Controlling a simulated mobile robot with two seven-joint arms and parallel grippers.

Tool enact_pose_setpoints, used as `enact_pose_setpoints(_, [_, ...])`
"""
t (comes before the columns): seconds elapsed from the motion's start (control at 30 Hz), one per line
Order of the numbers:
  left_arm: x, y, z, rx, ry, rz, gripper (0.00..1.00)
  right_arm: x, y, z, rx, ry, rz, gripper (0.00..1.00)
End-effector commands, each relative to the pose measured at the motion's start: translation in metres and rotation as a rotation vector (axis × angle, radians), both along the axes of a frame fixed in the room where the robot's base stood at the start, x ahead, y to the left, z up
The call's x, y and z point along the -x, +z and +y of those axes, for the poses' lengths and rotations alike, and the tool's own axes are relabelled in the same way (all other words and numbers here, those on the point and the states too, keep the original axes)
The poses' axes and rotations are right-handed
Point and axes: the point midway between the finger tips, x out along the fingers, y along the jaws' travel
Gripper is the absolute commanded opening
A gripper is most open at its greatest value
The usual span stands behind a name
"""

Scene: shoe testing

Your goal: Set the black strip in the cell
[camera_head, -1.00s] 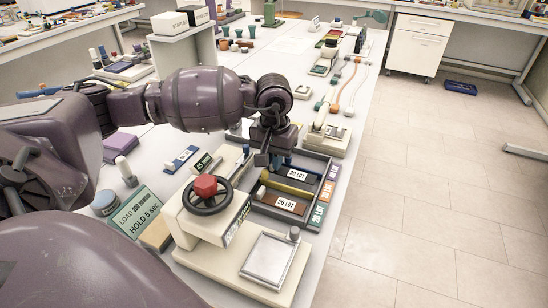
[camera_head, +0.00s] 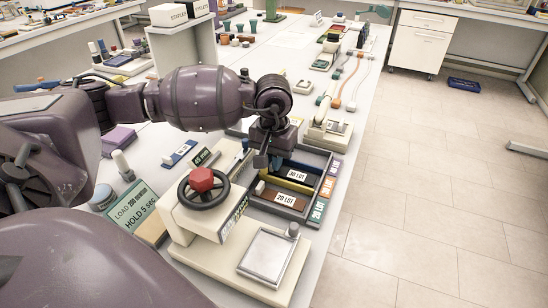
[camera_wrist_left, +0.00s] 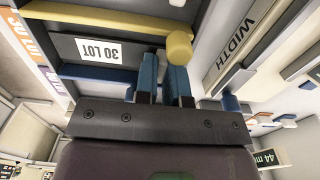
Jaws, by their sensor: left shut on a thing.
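The black strip (camera_head: 312,184), marked 30 LOT, is in a row of the grey tray (camera_head: 300,218), low between its dividers. The wrist view shows the same strip (camera_wrist_left: 75,47) between a yellow divider and a blue one. The fingers hide the gripped part. Whether the strip rests on the tray floor cannot be told. My right gripper is not in view.
A brown strip (camera_head: 288,199) marked 20 LOT lies in the neighbouring row. A cream press (camera_head: 195,215) with a red-hubbed handwheel stands close left, its metal plate (camera_head: 268,258) in front. A green sign (camera_head: 133,208) stands at the left.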

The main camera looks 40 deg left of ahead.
Motion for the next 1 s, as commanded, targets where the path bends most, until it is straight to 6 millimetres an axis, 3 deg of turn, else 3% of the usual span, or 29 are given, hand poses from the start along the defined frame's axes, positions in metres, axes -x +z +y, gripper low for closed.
enact_pose_setpoints(0.37, [0.0, -0.0081, 0.0003, -0.001, 0.0, 0.001, 0.0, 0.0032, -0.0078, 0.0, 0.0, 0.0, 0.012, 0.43])
enact_pose_setpoints(0.4, [0.0, -0.0082, 0.0003, -0.001, 0.001, 0.001, 0.12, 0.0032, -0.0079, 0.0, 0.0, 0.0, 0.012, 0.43])
enact_pose_setpoints(0.6, [0.0, -0.007, 0.0004, -0.001, 0.001, 0.0, 0.4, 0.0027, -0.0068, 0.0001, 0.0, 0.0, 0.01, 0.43])
enact_pose_setpoints(1.0, [-0.0001, -0.0067, 0.0021, -0.005, 0.002, 0.0, 0.4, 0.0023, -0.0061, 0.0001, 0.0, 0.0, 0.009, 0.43])
